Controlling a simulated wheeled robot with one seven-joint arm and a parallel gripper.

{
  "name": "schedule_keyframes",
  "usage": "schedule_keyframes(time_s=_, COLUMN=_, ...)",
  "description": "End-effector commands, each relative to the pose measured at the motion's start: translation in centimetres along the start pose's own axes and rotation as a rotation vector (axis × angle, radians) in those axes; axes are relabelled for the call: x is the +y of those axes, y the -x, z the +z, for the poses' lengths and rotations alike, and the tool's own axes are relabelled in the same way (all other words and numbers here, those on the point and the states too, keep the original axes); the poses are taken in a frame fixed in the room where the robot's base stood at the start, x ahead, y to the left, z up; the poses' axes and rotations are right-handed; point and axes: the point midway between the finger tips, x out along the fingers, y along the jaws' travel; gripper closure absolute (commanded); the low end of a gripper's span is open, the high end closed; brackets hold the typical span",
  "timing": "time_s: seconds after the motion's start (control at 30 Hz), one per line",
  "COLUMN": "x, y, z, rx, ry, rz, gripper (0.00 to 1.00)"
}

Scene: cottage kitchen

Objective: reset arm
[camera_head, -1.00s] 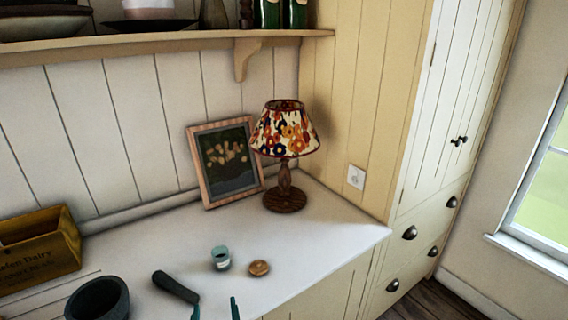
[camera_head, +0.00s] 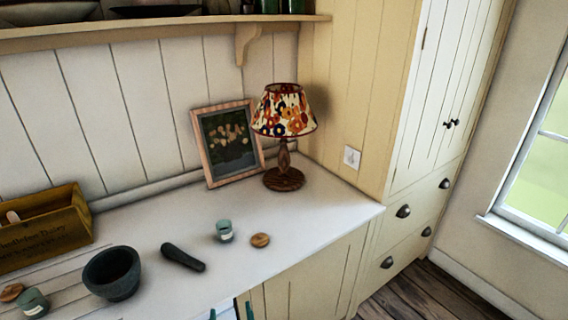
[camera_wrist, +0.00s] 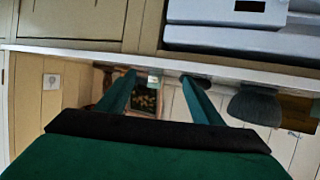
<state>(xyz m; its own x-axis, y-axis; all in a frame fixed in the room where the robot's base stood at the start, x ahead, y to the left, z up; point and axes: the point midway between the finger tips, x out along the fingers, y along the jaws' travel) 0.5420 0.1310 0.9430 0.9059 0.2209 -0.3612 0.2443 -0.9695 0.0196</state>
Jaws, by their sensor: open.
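My gripper (camera_head: 231,313) shows only as two green fingertips at the bottom edge of the head view, in front of the counter's front edge. In the wrist view my gripper (camera_wrist: 160,97) has its two green fingers spread apart with nothing held between them. The rest of my arm is out of the head view.
The white counter (camera_head: 190,225) bears a dark mortar (camera_head: 112,272), a pestle (camera_head: 183,257), small jars (camera_head: 224,230), round wooden lids (camera_head: 260,240), a wooden crate (camera_head: 45,228), a framed picture (camera_head: 228,145) and a lamp (camera_head: 284,112). A shelf (camera_head: 170,32) hangs above. Floor (camera_head: 425,292) is clear at right.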

Motion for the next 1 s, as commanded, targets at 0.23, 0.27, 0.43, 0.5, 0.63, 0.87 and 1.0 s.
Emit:
schedule_keyframes(time_s=0.23, x=2.4, y=2.7, z=5.7, rx=0.010, ry=0.000, rz=0.035, gripper=0.40)
schedule_keyframes(time_s=0.27, x=2.6, y=3.1, z=6.4, rx=0.013, ry=0.000, rz=0.040, gripper=0.40)
schedule_keyframes(time_s=0.43, x=4.0, y=6.2, z=10.1, rx=0.030, ry=-0.005, rz=0.066, gripper=0.40)
schedule_keyframes(time_s=0.5, x=4.4, y=7.7, z=11.5, rx=0.038, ry=-0.009, rz=0.077, gripper=0.40)
schedule_keyframes(time_s=0.63, x=5.1, y=10.6, z=13.8, rx=0.051, ry=-0.018, rz=0.099, gripper=0.40)
schedule_keyframes(time_s=0.87, x=5.6, y=16.5, z=17.0, rx=0.075, ry=-0.040, rz=0.140, gripper=0.40)
schedule_keyframes(time_s=1.0, x=5.5, y=20.3, z=18.3, rx=0.090, ry=-0.056, rz=0.165, gripper=0.40)
